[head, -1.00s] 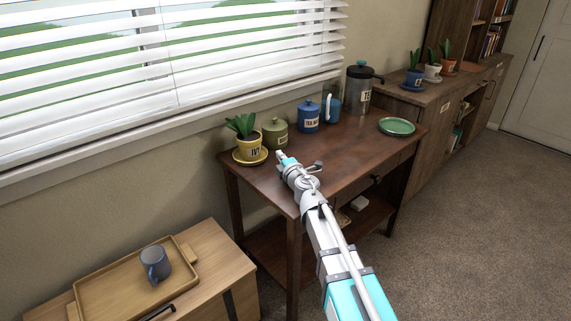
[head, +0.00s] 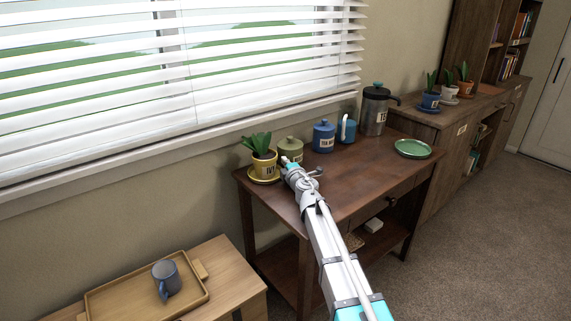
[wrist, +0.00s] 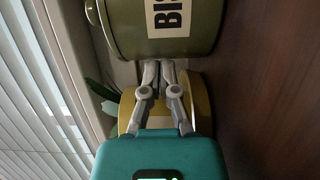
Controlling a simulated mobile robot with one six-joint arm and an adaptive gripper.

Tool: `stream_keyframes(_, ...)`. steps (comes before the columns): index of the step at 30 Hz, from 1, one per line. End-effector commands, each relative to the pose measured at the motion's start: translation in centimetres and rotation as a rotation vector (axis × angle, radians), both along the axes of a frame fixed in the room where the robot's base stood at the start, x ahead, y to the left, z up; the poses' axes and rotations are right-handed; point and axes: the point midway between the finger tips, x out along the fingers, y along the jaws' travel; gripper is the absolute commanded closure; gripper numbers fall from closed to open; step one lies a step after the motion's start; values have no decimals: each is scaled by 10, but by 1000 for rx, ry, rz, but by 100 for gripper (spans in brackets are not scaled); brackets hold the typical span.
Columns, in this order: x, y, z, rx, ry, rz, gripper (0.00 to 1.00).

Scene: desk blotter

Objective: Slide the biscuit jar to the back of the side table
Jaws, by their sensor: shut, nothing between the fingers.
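The biscuit jar (head: 291,145) is a squat olive-green lidded jar, upright near the back left of the dark wooden side table (head: 350,178). In the wrist view the jar (wrist: 200,30) fills the top, with part of its "BIS" label showing. My gripper (head: 285,160) is shut and empty, low in front of the jar. In the wrist view its fingertips (wrist: 167,66) are together at the jar's near side; I cannot tell whether they touch it. My gripper hides part of the jar's lower front in the head view.
A yellow plant pot (head: 264,166) on a saucer stands just left of the jar. A blue jar (head: 324,138), a blue mug (head: 346,131) and a metal canister (head: 374,112) stand to its right. A green plate (head: 412,149) lies at the right. The table's middle is clear.

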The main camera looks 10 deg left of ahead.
Motion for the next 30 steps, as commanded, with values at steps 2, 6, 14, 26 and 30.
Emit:
stream_keyframes(2,0,0,0,0,0,0,100)
stream_keyframes(6,2,-2,0,0,0,0,100)
stream_keyframes(14,17,-15,0,0,0,-1,100)
stream_keyframes(26,15,-15,0,0,0,0,100)
stream_keyframes(30,12,-19,0,0,0,0,100)
